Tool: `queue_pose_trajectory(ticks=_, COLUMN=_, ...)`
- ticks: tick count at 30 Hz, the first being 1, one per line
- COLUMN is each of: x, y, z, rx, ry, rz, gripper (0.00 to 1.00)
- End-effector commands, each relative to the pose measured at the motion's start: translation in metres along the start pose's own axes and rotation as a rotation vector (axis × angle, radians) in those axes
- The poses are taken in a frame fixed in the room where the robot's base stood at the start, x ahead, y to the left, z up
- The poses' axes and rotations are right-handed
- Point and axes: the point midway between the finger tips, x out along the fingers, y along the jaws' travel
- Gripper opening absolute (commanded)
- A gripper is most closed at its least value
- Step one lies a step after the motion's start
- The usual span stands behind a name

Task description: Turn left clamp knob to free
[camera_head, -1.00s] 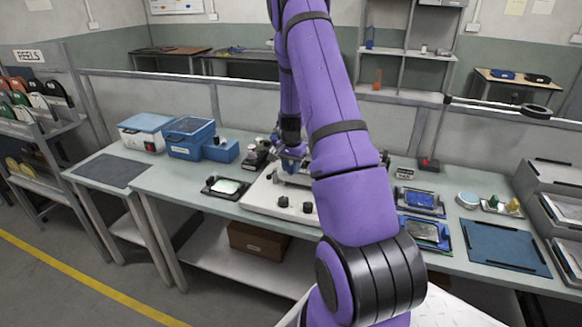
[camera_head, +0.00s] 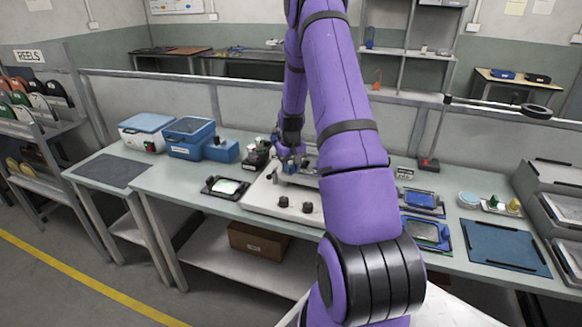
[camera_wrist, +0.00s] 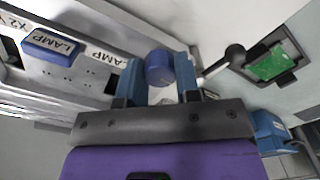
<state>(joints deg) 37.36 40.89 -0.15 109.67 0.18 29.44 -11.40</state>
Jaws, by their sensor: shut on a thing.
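My gripper (camera_wrist: 159,82) is shut on a round blue clamp knob (camera_wrist: 159,66), with one blue finger on each side of it in the wrist view. The knob's base is partly hidden by the fingers and palm. In the head view my gripper (camera_head: 291,164) is low over the back left part of the white fixture plate (camera_head: 262,197). My arm hides the right part of the plate, and the knob is too small to make out there.
A black-tipped lever (camera_wrist: 234,53) stands right of the knob. A dark tray (camera_head: 225,187) with a board lies left of the plate. Two black knobs (camera_head: 295,205) are at the plate's front.

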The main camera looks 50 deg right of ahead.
Motion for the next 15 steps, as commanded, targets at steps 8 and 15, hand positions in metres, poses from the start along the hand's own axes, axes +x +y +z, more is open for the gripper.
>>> queue_pose_trajectory(ticks=8, x=-0.0003, y=0.0002, z=-0.0002, rx=-0.07, ry=0.001, rz=0.0, gripper=0.07)
queue_pose_trajectory(ticks=15, x=-0.0003, y=0.0001, z=-0.0002, rx=-0.082, ry=0.001, rz=0.0, gripper=0.07)
